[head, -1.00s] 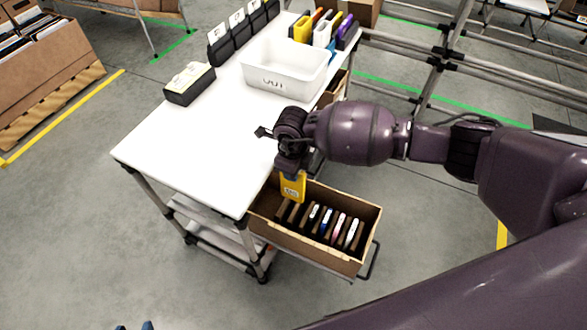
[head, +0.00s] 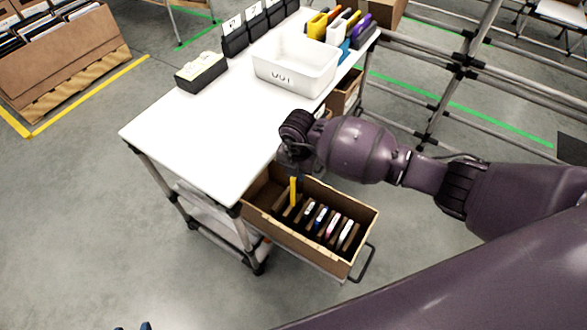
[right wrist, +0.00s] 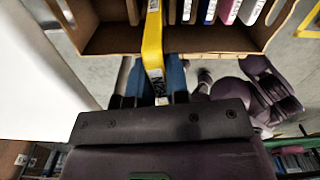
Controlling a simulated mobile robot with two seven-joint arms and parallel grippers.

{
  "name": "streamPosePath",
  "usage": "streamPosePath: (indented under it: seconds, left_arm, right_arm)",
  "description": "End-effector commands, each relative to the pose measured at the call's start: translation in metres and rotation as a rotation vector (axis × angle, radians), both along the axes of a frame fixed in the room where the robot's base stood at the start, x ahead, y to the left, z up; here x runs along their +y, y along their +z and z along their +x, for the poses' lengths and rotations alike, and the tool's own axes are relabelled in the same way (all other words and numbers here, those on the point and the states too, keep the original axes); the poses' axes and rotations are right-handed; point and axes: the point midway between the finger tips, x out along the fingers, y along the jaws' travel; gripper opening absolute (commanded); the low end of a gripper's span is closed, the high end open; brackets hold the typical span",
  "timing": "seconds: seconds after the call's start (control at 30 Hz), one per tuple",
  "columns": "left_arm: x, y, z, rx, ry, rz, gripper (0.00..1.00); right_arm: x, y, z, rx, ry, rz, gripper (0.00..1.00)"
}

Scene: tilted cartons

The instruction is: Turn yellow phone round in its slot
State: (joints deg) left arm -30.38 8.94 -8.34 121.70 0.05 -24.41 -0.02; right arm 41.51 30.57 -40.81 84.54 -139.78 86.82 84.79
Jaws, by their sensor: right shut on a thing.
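The yellow phone (head: 293,192) stands upright at the left end of the row in the brown carton (head: 310,246), with its narrow edge toward the head camera. My right gripper (head: 296,175) is above the carton, shut on the phone's upper end. The right wrist view shows the phone (right wrist: 153,45) between blue finger pads, with a printed label at the near end. I cannot tell how deep its lower end sits in the slot.
Several dark phones with pale edges (head: 328,222) stand in the carton beside the yellow one. The white table (head: 190,125) adjoins the carton on the left. A white bin (head: 290,75), a black card box (head: 202,72) and a colourful row of phones (head: 340,25) are on it.

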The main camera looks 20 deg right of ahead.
Motion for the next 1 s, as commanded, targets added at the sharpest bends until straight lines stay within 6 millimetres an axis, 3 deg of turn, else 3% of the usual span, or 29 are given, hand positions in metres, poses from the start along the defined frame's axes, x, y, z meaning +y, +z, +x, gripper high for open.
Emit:
streamPosePath:
  seconds: [0.27, 1.0]
  left_arm:
    - [0.000, 0.000, 0.000, 0.000, -0.002, 0.001, 0.46]
    - [0.002, -0.031, -0.010, 0.053, 0.001, 0.004, 0.46]
  right_arm:
    - [-0.004, -0.003, -0.002, -0.001, -0.168, 0.002, 0.00]
    - [-0.004, -0.043, -0.003, 0.004, -0.175, 0.000, 0.00]
